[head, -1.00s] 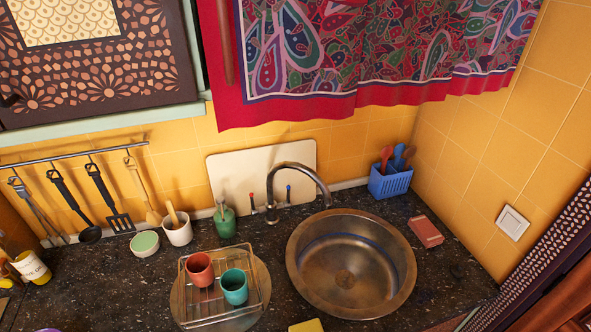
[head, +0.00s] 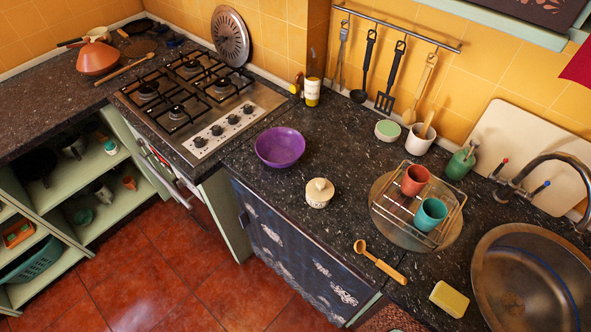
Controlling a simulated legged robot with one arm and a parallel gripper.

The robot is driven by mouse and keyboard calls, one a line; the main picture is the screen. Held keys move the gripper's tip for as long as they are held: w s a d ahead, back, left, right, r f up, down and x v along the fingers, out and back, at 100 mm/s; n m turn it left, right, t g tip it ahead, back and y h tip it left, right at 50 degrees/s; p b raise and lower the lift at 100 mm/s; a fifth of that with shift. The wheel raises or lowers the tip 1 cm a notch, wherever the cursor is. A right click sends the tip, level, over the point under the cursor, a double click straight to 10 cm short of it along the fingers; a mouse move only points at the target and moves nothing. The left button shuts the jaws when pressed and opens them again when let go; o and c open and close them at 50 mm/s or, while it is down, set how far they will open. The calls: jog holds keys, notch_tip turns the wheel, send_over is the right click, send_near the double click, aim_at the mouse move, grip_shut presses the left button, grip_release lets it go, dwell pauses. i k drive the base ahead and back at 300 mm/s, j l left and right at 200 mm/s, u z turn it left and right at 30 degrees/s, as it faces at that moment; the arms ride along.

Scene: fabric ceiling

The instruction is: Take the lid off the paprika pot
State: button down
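A small cream-coloured lidded pot (head: 318,200) stands upright on the dark counter, between the purple bowl and the dish rack. Its round lid (head: 320,187) with a small knob sits on top. I cannot read any label, so I cannot confirm it is the paprika pot. A low round pot with a green top (head: 387,130) stands farther back below the hanging utensils. My gripper is not in view.
A purple bowl (head: 280,147) stands left of the cream pot. A wire rack (head: 452,212) with two cups and a wooden spoon (head: 380,262) are to its right. The stove (head: 197,100) is at left, the sink (head: 535,290) at right. Red floor (head: 190,270) lies clear in front.

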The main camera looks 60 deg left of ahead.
aim_at(319, 190)
jog(key=u, duration=1.9)
jog(key=k+l+u, duration=0.25)
jog(key=k, duration=0.3)
jog(key=i+j+u, duration=0.1)
jog(key=i+j, duration=0.15)
jog(key=i, duration=0.15)
jog(key=i+j+u, duration=0.1)
jog(key=i+j, duration=0.15)
jog(key=i, duration=0.1)
